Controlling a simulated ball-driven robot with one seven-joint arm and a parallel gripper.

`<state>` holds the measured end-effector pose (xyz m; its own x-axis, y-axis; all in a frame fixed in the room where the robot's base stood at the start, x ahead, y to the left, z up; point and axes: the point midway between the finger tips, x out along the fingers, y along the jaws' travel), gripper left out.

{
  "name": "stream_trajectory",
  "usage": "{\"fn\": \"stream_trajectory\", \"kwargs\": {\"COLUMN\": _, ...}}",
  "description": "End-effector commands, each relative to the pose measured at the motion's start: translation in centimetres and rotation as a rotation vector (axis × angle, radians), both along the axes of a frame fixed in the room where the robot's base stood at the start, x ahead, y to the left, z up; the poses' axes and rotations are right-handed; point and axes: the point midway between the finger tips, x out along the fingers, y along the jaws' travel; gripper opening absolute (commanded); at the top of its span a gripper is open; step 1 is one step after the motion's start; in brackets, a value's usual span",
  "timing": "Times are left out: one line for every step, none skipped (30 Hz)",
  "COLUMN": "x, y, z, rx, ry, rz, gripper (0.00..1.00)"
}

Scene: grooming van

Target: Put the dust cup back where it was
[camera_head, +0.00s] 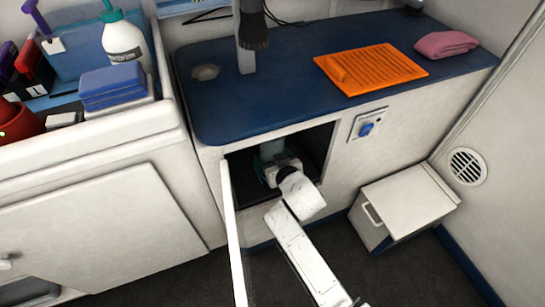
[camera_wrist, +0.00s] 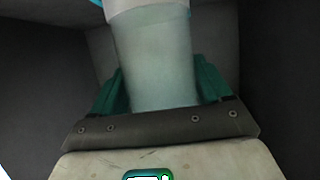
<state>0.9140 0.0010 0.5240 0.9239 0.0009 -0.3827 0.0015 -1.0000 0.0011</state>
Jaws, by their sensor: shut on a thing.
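The dust cup (camera_wrist: 155,60) is a pale, translucent cylinder with a lighter band at its upper end in the wrist view. It stands between the green fingers of my gripper (camera_wrist: 158,88), which is shut on it. In the head view my gripper (camera_head: 268,168) is inside the open cabinet compartment (camera_head: 314,150) under the blue counter. A grey-green part of the cup (camera_head: 272,149) shows just beyond the fingers. The cup's far end is cut off in the wrist view, and I cannot tell whether it touches anything.
The open cabinet door (camera_head: 233,235) stands left of my arm. A white bin (camera_head: 410,200) is on the floor at right. A blue knob panel (camera_head: 367,126) is beside the opening. An orange mat (camera_head: 385,72) and pink cloth (camera_head: 446,44) lie on the counter (camera_head: 290,95).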

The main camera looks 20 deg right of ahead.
Motion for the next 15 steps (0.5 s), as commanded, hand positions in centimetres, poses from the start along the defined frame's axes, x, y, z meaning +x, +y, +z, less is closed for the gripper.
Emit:
{"fn": "stream_trajectory", "kwargs": {"x": 0.02, "y": 0.0, "z": -0.25, "rx": 0.0, "ry": -0.001, "rz": 0.0, "gripper": 0.47}}
{"fn": "stream_trajectory", "kwargs": {"x": 0.01, "y": -0.01, "z": -0.33, "rx": 0.0, "ry": -0.001, "rz": 0.0, "gripper": 0.47}}
{"fn": "stream_trajectory", "kwargs": {"x": 0.01, "y": -0.01, "z": -0.44, "rx": 0.0, "ry": -0.001, "rz": 0.0, "gripper": 0.47}}
{"fn": "stream_trajectory", "kwargs": {"x": 0.01, "y": -0.01, "z": -0.52, "rx": 0.0, "ry": -0.001, "rz": 0.0, "gripper": 0.47}}
{"fn": "stream_trajectory", "kwargs": {"x": 0.01, "y": -0.01, "z": -0.6, "rx": 0.0, "ry": -0.001, "rz": 0.0, "gripper": 0.47}}
{"fn": "stream_trajectory", "kwargs": {"x": 0.02, "y": -0.01, "z": -0.71, "rx": 0.0, "ry": -0.001, "rz": 0.0, "gripper": 0.47}}
{"fn": "stream_trajectory", "kwargs": {"x": 0.02, "y": -0.01, "z": -0.8, "rx": 0.0, "ry": -0.001, "rz": 0.0, "gripper": 0.47}}
{"fn": "stream_trajectory", "kwargs": {"x": 0.01, "y": -0.01, "z": -0.88, "rx": 0.0, "ry": -0.001, "rz": 0.0, "gripper": 0.47}}
{"fn": "stream_trajectory", "kwargs": {"x": -0.02, "y": -0.02, "z": -0.93, "rx": 0.0, "ry": 0.0, "rz": 0.0, "gripper": 0.78}}
{"fn": "stream_trajectory", "kwargs": {"x": -0.01, "y": -0.02, "z": -0.84, "rx": 0.0, "ry": 0.0, "rz": 0.0, "gripper": 0.81}}
{"fn": "stream_trajectory", "kwargs": {"x": -0.02, "y": -0.02, "z": -0.84, "rx": 0.0, "ry": 0.0, "rz": 0.0, "gripper": 0.84}}
{"fn": "stream_trajectory", "kwargs": {"x": -0.02, "y": -0.02, "z": -0.84, "rx": 0.0, "ry": 0.0, "rz": 0.0, "gripper": 0.88}}
{"fn": "stream_trajectory", "kwargs": {"x": -0.02, "y": -0.02, "z": -0.84, "rx": 0.0, "ry": 0.0, "rz": 0.0, "gripper": 0.91}}
{"fn": "stream_trajectory", "kwargs": {"x": -0.02, "y": -0.01, "z": -0.84, "rx": 0.0, "ry": 0.0, "rz": 0.0, "gripper": 0.94}}
{"fn": "stream_trajectory", "kwargs": {"x": -0.02, "y": -0.01, "z": -0.84, "rx": 0.0, "ry": 0.0, "rz": 0.0, "gripper": 0.98}}
